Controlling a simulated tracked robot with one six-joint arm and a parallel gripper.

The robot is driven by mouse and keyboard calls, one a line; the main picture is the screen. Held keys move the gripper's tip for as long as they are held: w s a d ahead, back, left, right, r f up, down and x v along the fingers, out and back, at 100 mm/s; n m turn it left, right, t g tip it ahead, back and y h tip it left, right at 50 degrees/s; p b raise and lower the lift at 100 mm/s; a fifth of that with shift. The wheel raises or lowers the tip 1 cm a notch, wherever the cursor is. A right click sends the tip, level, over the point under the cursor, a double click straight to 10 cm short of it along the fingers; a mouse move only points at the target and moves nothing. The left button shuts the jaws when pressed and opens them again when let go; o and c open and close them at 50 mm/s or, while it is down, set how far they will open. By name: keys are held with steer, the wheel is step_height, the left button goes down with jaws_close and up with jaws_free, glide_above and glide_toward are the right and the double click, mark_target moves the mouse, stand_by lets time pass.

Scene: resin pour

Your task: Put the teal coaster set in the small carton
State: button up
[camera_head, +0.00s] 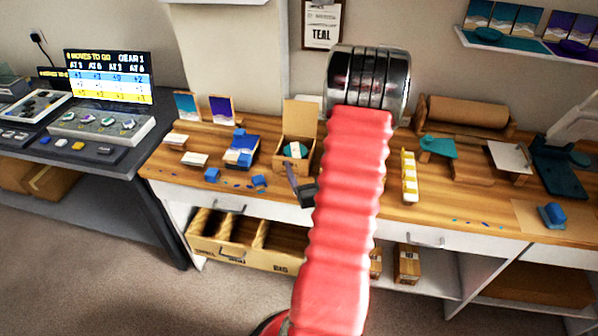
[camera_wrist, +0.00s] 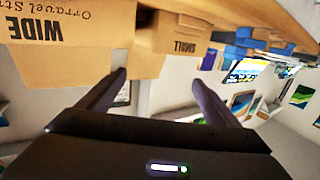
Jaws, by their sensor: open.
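A teal round piece with a white band (camera_head: 296,150), which looks like the coaster set, sits in an open cardboard carton (camera_head: 299,111) on the workbench, its lid standing up at the back. I cannot read a size on this carton. My gripper (camera_head: 300,184) is open and empty, in front of and below the carton near the bench's front edge. In the wrist view its two dark fingers (camera_wrist: 160,78) are spread with nothing between them. Cardboard faces marked WIDE (camera_wrist: 65,60) and SMALL (camera_wrist: 172,45) show beyond the fingers. My red arm hides part of the bench.
Blue pieces (camera_head: 241,148) lie left of the carton. A yellow strip (camera_head: 409,177) and a teal piece on a wooden stand (camera_head: 438,147) are to the right. A control desk (camera_head: 100,125) stands at left.

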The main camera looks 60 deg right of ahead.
steer(key=shift+w, duration=0.15)
steer(key=w+a+r+n+g+y, duration=0.25)
steer(key=w+a+r, duration=0.35)
steer(key=w, duration=0.4)
steer(key=w+a+r+n+g+y, duration=0.1)
steer(key=a+r+y, duration=0.15)
steer(key=a, duration=0.45)
steer(key=w+a+r+n+g+y, duration=0.1)
steer(key=w+a+r, duration=0.15)
steer(key=a, duration=0.35)
steer(key=s+a+r+n+g+y, duration=0.1)
steer(key=s+a+r+g+y, duration=0.1)
steer(key=s+a, duration=0.6)
steer(key=s+a+r+n+g+y, duration=0.1)
steer(key=s+a+r, duration=0.4)
steer(key=a, duration=1.2)
steer(key=s+n+y, duration=0.1)
steer(key=s, duration=0.3)
steer(key=shift+a+g+y, duration=0.25)
steer(key=shift+g+y, duration=0.1)
steer(key=shift+y, duration=0.05)
steer(key=shift+s, duration=0.1)
